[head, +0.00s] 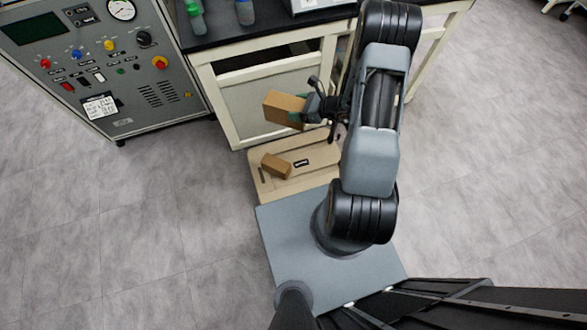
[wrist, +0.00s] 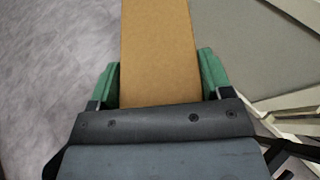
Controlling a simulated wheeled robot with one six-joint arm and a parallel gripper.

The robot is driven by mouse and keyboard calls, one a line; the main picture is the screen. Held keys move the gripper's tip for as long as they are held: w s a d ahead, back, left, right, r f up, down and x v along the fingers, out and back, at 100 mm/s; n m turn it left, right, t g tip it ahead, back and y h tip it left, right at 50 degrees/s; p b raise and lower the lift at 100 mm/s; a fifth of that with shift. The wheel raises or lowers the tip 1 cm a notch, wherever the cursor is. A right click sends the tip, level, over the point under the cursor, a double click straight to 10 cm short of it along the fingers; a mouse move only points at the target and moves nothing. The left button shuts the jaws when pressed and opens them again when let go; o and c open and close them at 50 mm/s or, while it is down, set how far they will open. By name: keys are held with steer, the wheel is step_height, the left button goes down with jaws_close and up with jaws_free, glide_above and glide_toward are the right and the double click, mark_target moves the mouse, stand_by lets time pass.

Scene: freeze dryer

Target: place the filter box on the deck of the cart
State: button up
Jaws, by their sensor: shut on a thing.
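A brown box, which looks like the filter box (head: 283,107), is held in my gripper (head: 304,117), in front of the bench. In the wrist view the box (wrist: 159,45) runs up between the two green fingers (wrist: 160,82), which press on its sides. Its far end is cut off by the top of that view. A tan deck (head: 318,178), which looks like the cart's, lies low beside my grey base, below and a little right of the held box. The held box is apart from the deck.
A smaller brown box (head: 276,166) lies on the left part of the tan deck, with a dark label or slot (head: 301,163) beside it. The bench (head: 262,80) stands behind. A control cabinet (head: 95,65) stands at the left. The grey floor (head: 150,200) is clear.

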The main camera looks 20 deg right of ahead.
steer(key=shift+m+t+h, duration=0.5)
steer(key=shift+m+t, duration=0.2)
steer(key=d+f+b, duration=0.2)
steer(key=f+b, duration=0.8)
steer(key=f, duration=0.6)
steer(key=w+d+f+b, duration=0.1)
steer(key=d+f+b, duration=0.2)
steer(key=f+b, duration=0.8)
steer(key=d+f+b, duration=0.2)
steer(key=f+b, duration=0.9)
steer(key=f, duration=0.9)
steer(key=shift+w+d+f, duration=0.15)
steer(key=shift+f, duration=0.25)
steer(key=shift+r, duration=0.1)
steer(key=o, duration=1.2)
steer(key=shift+f, duration=0.2)
